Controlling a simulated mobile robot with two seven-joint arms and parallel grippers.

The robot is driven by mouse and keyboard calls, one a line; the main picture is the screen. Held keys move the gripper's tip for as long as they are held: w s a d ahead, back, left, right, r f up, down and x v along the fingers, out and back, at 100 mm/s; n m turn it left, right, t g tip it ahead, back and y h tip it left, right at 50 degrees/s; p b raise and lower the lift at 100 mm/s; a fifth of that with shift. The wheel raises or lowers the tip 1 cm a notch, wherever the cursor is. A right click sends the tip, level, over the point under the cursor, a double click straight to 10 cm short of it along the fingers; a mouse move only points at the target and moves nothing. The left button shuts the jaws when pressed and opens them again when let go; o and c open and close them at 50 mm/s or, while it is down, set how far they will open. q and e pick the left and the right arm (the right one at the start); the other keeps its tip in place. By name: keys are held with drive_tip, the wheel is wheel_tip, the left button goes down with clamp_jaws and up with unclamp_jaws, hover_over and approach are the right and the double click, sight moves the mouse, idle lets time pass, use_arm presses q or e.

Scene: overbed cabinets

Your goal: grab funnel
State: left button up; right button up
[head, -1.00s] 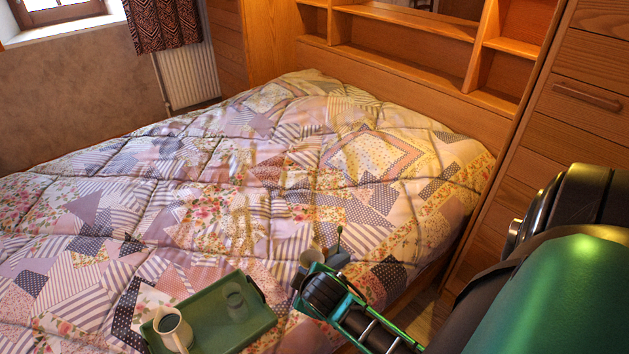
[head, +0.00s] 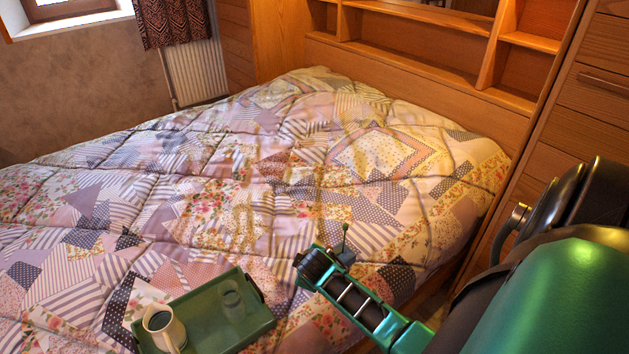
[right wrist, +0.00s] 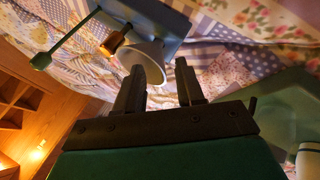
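The funnel (right wrist: 148,60) shows in the right wrist view as a pale cone with a brownish narrow end (right wrist: 114,41). Its wide mouth faces my right gripper (right wrist: 160,84). The gripper's two dark fingers are apart, with the funnel's rim just beyond them, nearer the left finger; I cannot tell whether they touch. In the head view my right gripper (head: 306,262) is low over the bed's near right part, and the funnel is hidden behind it. My left gripper is not in view.
A green tray (head: 262,325) with a white pitcher (head: 164,328) and a clear glass (head: 232,303) lies on the patchwork bed (head: 250,180). A blue-grey object (right wrist: 158,18) and a green-knobbed rod (right wrist: 68,40) are close by the funnel. Wooden cabinets (head: 570,120) stand at right.

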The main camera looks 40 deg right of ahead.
drive_tip(key=shift+w+d+f, duration=0.25)
drive_tip(key=shift+w+f, duration=0.1)
drive_tip(key=shift+f, duration=0.25)
clamp_jaws()
